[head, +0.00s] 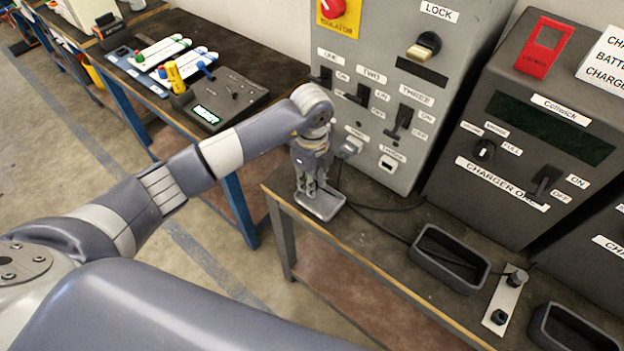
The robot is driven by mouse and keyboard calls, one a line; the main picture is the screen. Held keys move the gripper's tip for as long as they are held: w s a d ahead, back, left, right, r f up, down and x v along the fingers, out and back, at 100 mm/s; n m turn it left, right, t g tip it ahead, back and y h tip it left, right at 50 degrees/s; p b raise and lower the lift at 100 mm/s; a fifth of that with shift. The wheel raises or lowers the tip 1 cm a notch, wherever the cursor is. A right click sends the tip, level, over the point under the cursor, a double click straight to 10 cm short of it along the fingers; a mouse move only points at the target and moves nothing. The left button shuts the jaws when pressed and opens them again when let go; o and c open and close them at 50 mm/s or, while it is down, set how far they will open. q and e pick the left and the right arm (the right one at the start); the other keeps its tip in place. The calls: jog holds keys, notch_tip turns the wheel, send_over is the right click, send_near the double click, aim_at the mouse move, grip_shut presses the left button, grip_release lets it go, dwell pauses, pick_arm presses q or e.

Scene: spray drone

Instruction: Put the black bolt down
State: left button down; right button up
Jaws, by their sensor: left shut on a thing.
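My left gripper (311,188) points down over a small shallow grey tray (322,207) at the left end of the dark bench. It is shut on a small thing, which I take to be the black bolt. The bolt is hidden between the fingers or too small to make out. The fingertips are at or just above the tray; I cannot tell if they touch it. My right gripper is not in view.
The grey switch cabinet (386,122) stands close behind the gripper. A cable (385,208) runs along the bench. Two empty black bins (450,260) (575,330) and a metal plate with black knobs (506,298) lie to the right. A control box (220,100) sits on the left bench.

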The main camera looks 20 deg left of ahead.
pick_arm(q)
jog(key=shift+f, duration=0.55)
jog(key=shift+f, duration=0.15)
jog(key=c, duration=1.4)
grip_release()
